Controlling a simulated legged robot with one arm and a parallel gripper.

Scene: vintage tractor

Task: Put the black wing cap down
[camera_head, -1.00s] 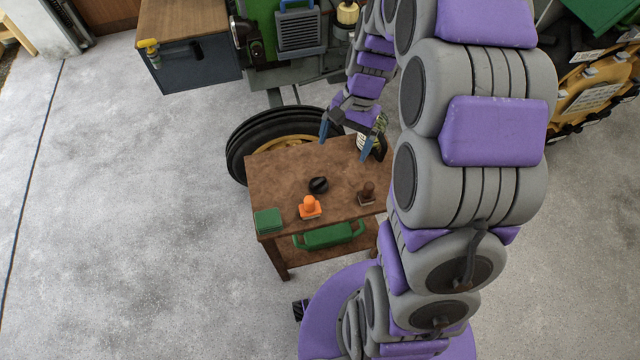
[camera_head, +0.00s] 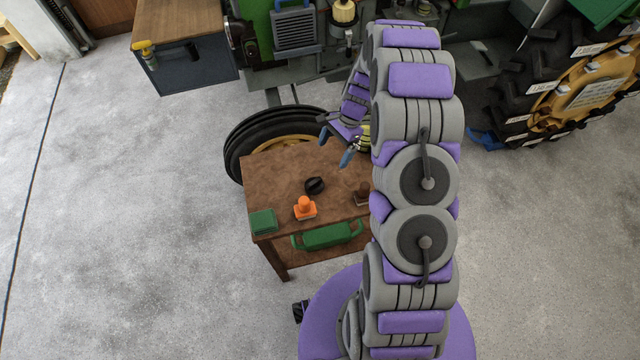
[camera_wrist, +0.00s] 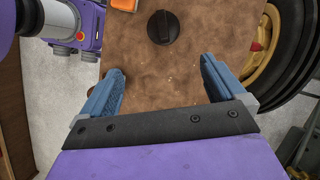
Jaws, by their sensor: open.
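The black wing cap (camera_head: 315,185) rests on the brown table (camera_head: 280,172), behind an orange cone-shaped piece. In the wrist view the cap (camera_wrist: 163,27) lies on the tabletop with its raised bar upward, beyond my fingertips. My gripper (camera_head: 336,146) is above the back part of the table, apart from the cap. In the wrist view the blue fingers of my gripper (camera_wrist: 161,80) are spread wide with only bare tabletop between them.
An orange piece (camera_head: 305,208), a dark brown piece (camera_head: 362,194) and a green box (camera_head: 263,221) stand on the table. A green object (camera_head: 327,235) is on the shelf below. My arm hides the table's right side.

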